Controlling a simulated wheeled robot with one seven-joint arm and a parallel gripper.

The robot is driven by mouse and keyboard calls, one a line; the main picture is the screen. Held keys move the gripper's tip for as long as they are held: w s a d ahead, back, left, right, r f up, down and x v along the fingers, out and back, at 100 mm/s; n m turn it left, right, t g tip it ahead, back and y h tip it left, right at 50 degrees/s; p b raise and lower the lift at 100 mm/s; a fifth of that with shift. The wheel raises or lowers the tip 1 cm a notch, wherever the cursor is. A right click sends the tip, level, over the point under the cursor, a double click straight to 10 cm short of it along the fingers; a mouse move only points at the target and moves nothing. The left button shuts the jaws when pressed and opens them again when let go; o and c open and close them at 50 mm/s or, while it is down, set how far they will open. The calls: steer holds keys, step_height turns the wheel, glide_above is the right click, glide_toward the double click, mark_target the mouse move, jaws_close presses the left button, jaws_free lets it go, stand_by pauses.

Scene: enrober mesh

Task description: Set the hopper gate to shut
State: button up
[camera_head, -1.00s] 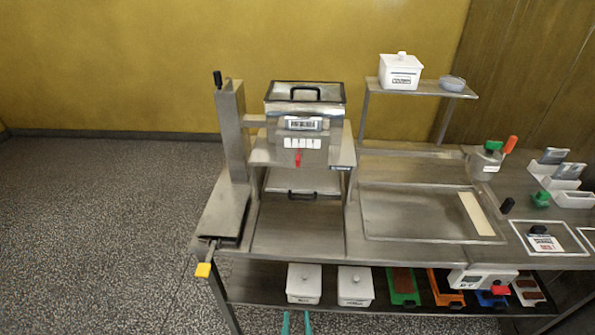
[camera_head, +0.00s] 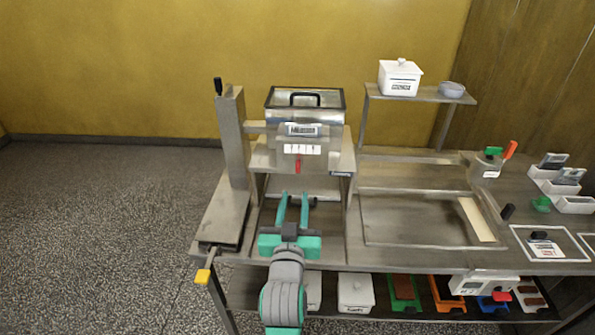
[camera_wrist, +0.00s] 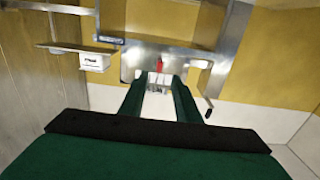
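The hopper (camera_head: 304,115) is a metal box with a clear lid, standing on a metal frame at the back left of the bench. A red lever (camera_head: 298,166) hangs below the white marked scale (camera_head: 302,149) on its front; I take this as the gate lever. In the wrist view the red lever (camera_wrist: 159,65) shows beyond and between my fingers. My gripper (camera_head: 292,196) is open and empty, in front of and below the lever and apart from it. Its two green fingers also show in the wrist view (camera_wrist: 157,85).
A metal column (camera_head: 231,135) with a black handle stands left of the hopper. A yellow-handled lever (camera_head: 203,275) juts out at the bench's front left. A shallow tray (camera_head: 410,218) lies to the right. White lidded boxes (camera_head: 355,290) stand on the lower shelf.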

mark_target(298, 169)
steer(key=w, duration=0.7)
steer(key=w+d+r, duration=0.1)
steer(key=w, duration=0.3)
steer(key=shift+w, duration=0.1)
jaws_close()
